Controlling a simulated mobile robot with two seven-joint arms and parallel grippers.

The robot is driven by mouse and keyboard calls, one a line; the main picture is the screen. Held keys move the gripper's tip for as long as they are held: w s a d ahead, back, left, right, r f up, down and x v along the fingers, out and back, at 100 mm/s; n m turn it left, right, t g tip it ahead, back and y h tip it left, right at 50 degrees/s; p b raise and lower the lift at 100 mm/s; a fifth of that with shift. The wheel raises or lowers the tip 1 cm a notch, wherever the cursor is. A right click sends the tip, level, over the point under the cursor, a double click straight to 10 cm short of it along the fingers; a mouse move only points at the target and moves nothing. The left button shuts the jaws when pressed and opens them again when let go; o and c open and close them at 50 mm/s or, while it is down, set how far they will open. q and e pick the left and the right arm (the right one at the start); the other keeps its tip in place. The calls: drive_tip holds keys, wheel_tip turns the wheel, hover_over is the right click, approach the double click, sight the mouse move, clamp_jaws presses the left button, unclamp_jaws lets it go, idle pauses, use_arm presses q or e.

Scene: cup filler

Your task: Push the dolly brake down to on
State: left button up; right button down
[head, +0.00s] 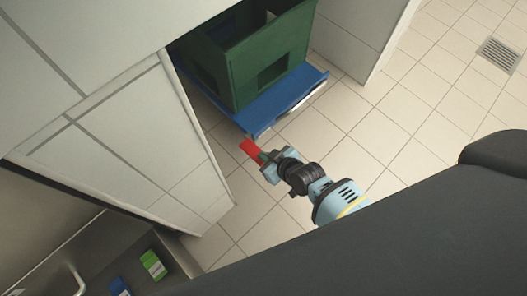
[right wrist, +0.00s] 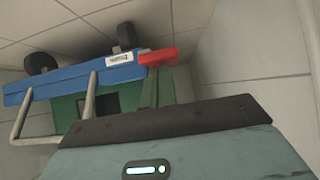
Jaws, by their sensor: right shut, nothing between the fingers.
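The blue dolly (head: 285,103) stands on the tiled floor and carries a green crate (head: 243,77). The red brake pedal (head: 250,150) juts out from the dolly's near end. In the right wrist view the red pedal (right wrist: 158,57) shows beside a white label (right wrist: 121,59) on the blue dolly frame (right wrist: 70,80). My right gripper (head: 263,158) is shut and empty, with its tip right at the pedal's near end. I cannot tell whether it touches the pedal. My left gripper is not in view.
A white tiled wall end (head: 140,150) stands close on the left of the dolly. Another wall (head: 365,35) stands behind it on the right. The tiled floor (head: 400,110) to the right is clear, with a drain grate (head: 498,55). A sink counter (head: 98,235) is at lower left.

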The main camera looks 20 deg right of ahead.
drive_tip(key=f+b, duration=0.1)
drive_tip(key=f, duration=0.2)
drive_tip(key=s+f+b, duration=0.1)
drive_tip(key=f, duration=0.1)
drive_tip(key=shift+d+b, duration=0.25)
drive_tip(key=shift+b, duration=0.1)
drive_tip(key=shift+f, duration=0.1)
drive_tip(key=shift+w, duration=0.15)
idle(0.3)
wheel_tip(320, 180, up, 5)
drive_tip(key=s+p, duration=0.1)
drive_tip(key=p, duration=0.4)
drive_tip(key=s+d+f+p, duration=0.2)
drive_tip(key=s+d, duration=0.2)
drive_tip(key=s, duration=0.5)
drive_tip(key=shift+s, duration=0.35)
